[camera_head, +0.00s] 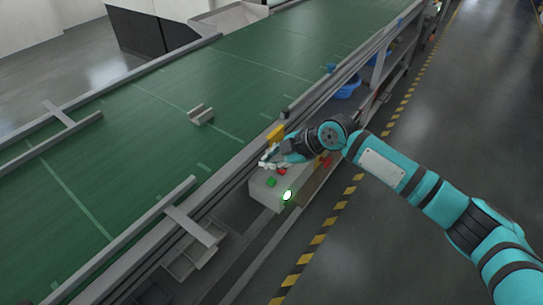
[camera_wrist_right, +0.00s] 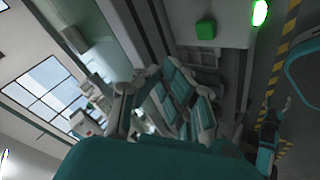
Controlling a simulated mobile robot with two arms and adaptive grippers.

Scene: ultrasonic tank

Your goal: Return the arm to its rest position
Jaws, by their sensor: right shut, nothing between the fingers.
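My right arm comes in from the right in the head view. Its gripper (camera_head: 268,158) is shut and empty, close above the grey control box (camera_head: 263,194) at the conveyor's side. The box carries a green button (camera_head: 271,182), a red button (camera_head: 281,171) and a glowing green lamp (camera_head: 288,195). In the wrist view the green button (camera_wrist_right: 206,28) and the lit lamp (camera_wrist_right: 260,12) show at the top. I cannot tell whether the fingertips touch the box. My left gripper is not in view.
The green conveyor (camera_head: 130,120) runs diagonally with metal rails along its edge. A small grey bracket (camera_head: 201,115) lies on it. A shelf with blue bins (camera_head: 348,88) stands farther along. Yellow-black floor tape (camera_head: 318,238) borders the open floor to the right.

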